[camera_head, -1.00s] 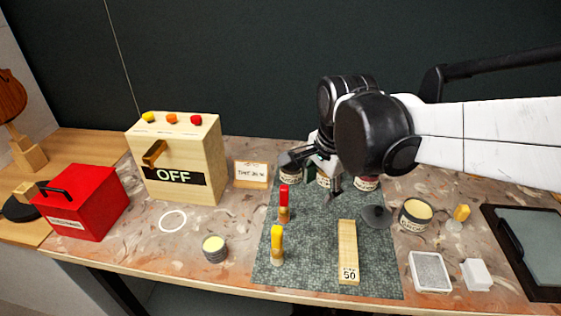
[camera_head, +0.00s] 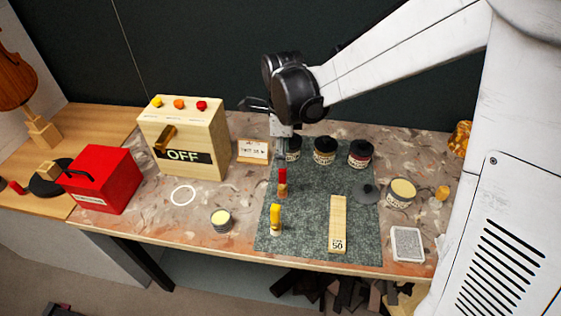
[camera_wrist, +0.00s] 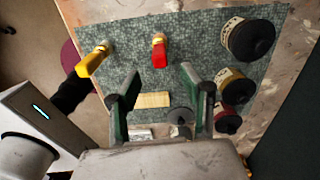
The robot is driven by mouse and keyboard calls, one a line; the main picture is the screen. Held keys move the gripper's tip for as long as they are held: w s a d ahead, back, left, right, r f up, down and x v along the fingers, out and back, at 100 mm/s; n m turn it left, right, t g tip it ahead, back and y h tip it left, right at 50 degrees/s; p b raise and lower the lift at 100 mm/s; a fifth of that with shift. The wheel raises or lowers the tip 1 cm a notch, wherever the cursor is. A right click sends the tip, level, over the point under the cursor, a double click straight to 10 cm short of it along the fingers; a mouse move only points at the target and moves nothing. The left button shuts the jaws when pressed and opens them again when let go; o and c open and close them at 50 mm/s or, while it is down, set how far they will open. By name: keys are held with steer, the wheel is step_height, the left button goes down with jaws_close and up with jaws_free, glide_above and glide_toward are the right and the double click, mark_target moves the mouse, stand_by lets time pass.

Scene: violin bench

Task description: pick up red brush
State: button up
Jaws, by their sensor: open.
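In the wrist view the red brush (camera_wrist: 159,54) is just beyond the space between my fingertips. My gripper (camera_wrist: 158,82) is open and empty, its two fingers apart. In the head view my gripper (camera_head: 282,148) hangs above and a little behind the red brush, near the jars; its fingers are partly unclear there. I see no contact with the brush.
A yellow brush (camera_head: 276,215) stands in front of the red one. Dark-lidded jars (camera_head: 324,150) line the mat's back. A wooden block (camera_head: 338,220) lies to the right. An open tin (camera_head: 221,221) stands left, with clear bench beyond it near a white ring (camera_head: 183,195).

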mark_target(283, 175)
steer(key=shift+f, duration=4.8)
jaws_close()
